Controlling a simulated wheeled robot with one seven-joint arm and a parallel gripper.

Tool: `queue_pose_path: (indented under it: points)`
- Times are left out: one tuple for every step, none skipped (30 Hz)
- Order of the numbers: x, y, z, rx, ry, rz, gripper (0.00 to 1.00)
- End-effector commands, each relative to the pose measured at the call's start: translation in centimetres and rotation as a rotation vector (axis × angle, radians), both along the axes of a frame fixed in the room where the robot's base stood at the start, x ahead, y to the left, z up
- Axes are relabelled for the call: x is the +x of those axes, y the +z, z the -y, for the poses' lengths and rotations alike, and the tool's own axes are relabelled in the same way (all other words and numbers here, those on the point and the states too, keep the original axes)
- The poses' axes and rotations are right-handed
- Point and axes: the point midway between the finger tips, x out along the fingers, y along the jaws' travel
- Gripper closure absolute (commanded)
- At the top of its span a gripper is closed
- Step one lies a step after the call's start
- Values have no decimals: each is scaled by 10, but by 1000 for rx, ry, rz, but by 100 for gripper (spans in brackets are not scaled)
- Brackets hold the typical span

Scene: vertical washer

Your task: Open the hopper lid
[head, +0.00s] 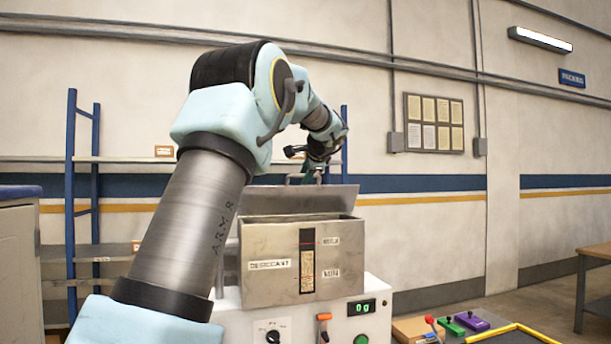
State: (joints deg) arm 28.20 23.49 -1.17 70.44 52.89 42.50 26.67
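The hopper (262,248) is a grey metal box with a DESICCANT label and a narrow sight window on its front. A small handle (294,179) stands up on the lid. My gripper (313,175) is at the lid's upper edge, just right of the handle. Its fingers are small, dark and partly lost against the wrist, so I cannot tell whether they hold the handle.
The hopper stands on a white machine (375,322) with a green display, a dial and an orange-topped lever. Blue-post shelving (70,190) stands behind. My arm crosses the left-centre view.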

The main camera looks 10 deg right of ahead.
Motion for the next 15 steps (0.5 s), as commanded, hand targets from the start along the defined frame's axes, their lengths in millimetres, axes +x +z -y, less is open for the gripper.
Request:
queue_pose_path:
  points:
    - [-1,-7,-1,4,4,-11,55]
    - [-2,-7,-1,3,4,-11,55]
    - [-5,-6,0,3,3,-10,55]
    - [-8,-4,1,3,3,-9,55]
    - [-12,-2,1,2,3,-9,55]
    - [-18,0,2,2,2,-8,55]
    - [-22,3,3,1,1,-7,55]
    - [-28,6,3,0,2,-5,55]
    - [-35,10,5,0,1,-4,55]
    - [-40,14,6,0,0,-3,55]
    - [-46,17,7,0,0,-2,55]
    - [-53,21,8,-1,-1,-2,55]
    - [-58,24,8,-1,0,-1,55]
    - [-63,28,9,-1,0,-1,55]
    - [-69,31,10,-1,-2,0,55]
